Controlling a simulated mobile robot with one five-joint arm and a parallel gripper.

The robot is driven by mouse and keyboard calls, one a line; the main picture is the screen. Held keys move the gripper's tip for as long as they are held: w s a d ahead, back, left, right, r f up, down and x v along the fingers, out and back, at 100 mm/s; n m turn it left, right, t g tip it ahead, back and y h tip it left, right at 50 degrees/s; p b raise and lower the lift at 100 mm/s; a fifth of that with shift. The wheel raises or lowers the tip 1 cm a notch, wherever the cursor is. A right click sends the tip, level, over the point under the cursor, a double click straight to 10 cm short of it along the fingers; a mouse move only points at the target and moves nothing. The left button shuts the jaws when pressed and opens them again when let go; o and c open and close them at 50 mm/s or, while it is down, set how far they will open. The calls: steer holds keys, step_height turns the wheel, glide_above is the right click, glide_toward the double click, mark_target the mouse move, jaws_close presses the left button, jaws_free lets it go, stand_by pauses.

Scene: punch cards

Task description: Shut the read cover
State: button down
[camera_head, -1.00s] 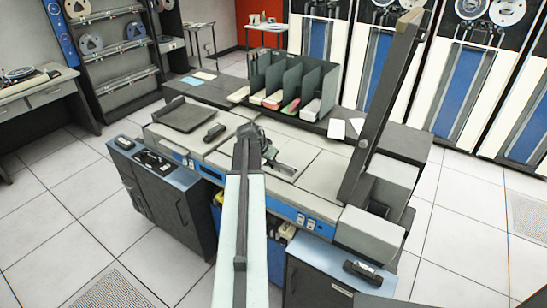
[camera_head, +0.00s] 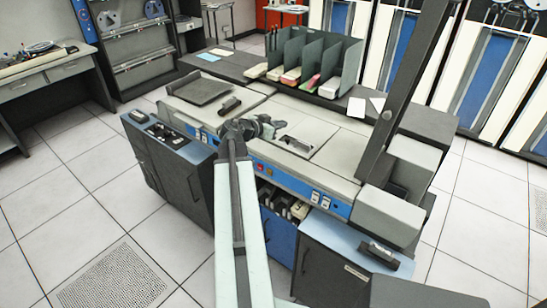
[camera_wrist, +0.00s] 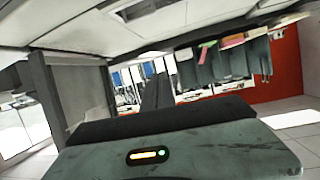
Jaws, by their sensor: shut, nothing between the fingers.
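The card machine (camera_head: 345,160) has a grey top and a blue front strip. A long dark slab (camera_head: 412,85) stands raised and tilted at its right end; it looks like the read cover, standing open. My gripper (camera_head: 262,126) is shut and empty over the middle of the machine's top, left of the slab and apart from it. My arm hides part of the top and front. The wrist view is tilted and does not show the fingertips clearly.
A divided rack (camera_head: 310,62) with coloured cards stands behind the machine; it also shows in the wrist view (camera_wrist: 222,60). A dark tray (camera_head: 199,90) lies on the machine's left end. A blue-topped cabinet (camera_head: 170,155) juts out at the front left. The floor in front is clear.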

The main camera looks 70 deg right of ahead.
steer(key=w+a+f+n+t+h+b, duration=0.1)
steer(key=w+a+f+n+b, duration=0.1)
steer(key=w+f+b, duration=0.55)
steer(key=b, duration=0.2)
glide_above(274, 148)
step_height(274, 148, down, 3)
steer(key=shift+w+a+f, duration=0.15)
steer(key=f+b, duration=0.2)
steer(key=shift+d+f+b, duration=0.2)
steer(key=shift+f+b, duration=0.1)
steer(key=shift+f, duration=0.05)
steer(key=shift+f+b, duration=0.6)
steer(key=shift+f, duration=0.05)
